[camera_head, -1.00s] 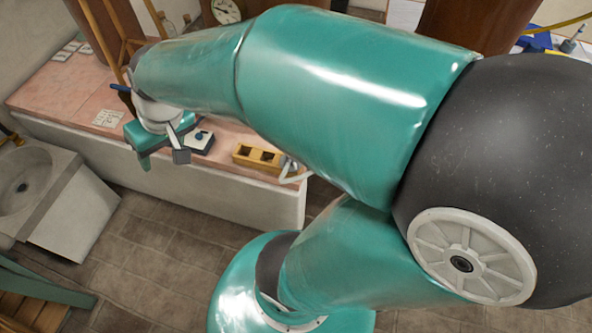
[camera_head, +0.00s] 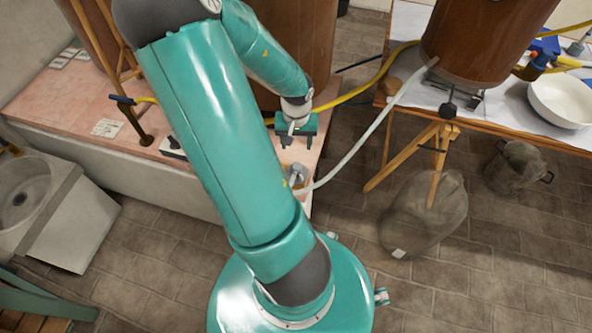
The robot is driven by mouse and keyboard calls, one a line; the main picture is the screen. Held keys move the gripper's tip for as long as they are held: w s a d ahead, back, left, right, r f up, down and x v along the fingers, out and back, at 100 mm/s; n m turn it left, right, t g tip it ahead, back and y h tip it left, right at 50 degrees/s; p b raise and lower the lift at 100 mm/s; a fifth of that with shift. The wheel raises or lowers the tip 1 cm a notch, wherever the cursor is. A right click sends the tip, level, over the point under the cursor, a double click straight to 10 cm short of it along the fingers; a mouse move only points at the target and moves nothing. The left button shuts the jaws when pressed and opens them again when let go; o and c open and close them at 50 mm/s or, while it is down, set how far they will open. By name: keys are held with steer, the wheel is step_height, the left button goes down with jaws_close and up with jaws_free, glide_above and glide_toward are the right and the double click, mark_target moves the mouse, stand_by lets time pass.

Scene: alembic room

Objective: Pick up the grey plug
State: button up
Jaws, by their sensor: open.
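A small grey rounded piece (camera_head: 296,172), which looks like the grey plug, sits at the right end of the pink counter (camera_head: 85,95), by the end of a pale hose (camera_head: 345,160). My arm hides part of the counter just left of it. My gripper (camera_head: 298,143) is open, with its fingers pointing down. In the picture it is just above the grey piece, with a gap between them. I see nothing between the fingers. The height of the gap is hard to tell.
A brown vessel (camera_head: 305,45) stands behind my gripper. A yellow hose (camera_head: 375,82) passes beside it. At right, a trestle table (camera_head: 505,110) holds another brown vessel (camera_head: 478,45) and a white bowl (camera_head: 562,98). A clear vessel (camera_head: 425,215) stands on the tiled floor.

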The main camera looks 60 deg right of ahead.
mark_target(297, 164)
step_height(297, 164, down, 8)
steer(key=shift+w, duration=0.1)
steer(key=shift+d+f, duration=0.2)
steer(key=shift+f, duration=2.5)
steer(key=shift+c, duration=0.4)
steer(key=c, duration=1)
